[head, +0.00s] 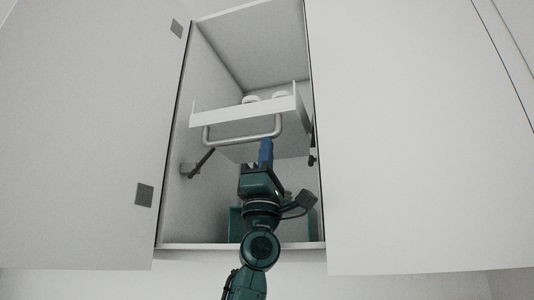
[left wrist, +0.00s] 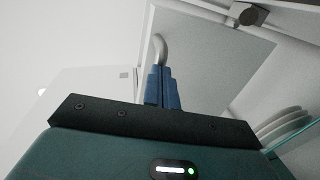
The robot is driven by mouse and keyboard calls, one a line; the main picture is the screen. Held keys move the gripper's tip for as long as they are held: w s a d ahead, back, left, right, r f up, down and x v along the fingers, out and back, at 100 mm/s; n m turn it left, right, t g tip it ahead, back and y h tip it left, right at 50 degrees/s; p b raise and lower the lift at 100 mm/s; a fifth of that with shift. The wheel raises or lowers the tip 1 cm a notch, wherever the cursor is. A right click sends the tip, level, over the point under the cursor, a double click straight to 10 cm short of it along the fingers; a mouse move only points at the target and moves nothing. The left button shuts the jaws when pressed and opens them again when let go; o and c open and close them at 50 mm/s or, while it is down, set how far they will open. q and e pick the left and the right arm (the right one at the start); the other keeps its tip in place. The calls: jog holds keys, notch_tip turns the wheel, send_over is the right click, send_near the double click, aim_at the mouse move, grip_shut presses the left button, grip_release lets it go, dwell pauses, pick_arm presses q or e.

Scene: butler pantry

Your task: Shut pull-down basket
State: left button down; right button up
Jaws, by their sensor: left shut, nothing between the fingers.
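The pull-down basket (head: 243,112) is a white tray inside the open wall cabinet, in the upper part of the opening. A grey bar handle (head: 243,140) hangs below its front edge, and part of it shows in the left wrist view (left wrist: 159,47). My left gripper (head: 266,145) is shut and empty, with its blue fingers upright at the right part of the handle. The fingers also show in the left wrist view (left wrist: 160,85), close to the handle's bent end. I cannot tell whether they touch it. My right gripper is not in view.
The cabinet's left door (head: 80,130) and right door (head: 420,140) stand open on both sides. White dishes (head: 252,99) sit in the basket. A dark arm bracket (head: 203,162) is on the left inner wall. A green box (head: 236,225) stands on the cabinet floor behind my arm.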

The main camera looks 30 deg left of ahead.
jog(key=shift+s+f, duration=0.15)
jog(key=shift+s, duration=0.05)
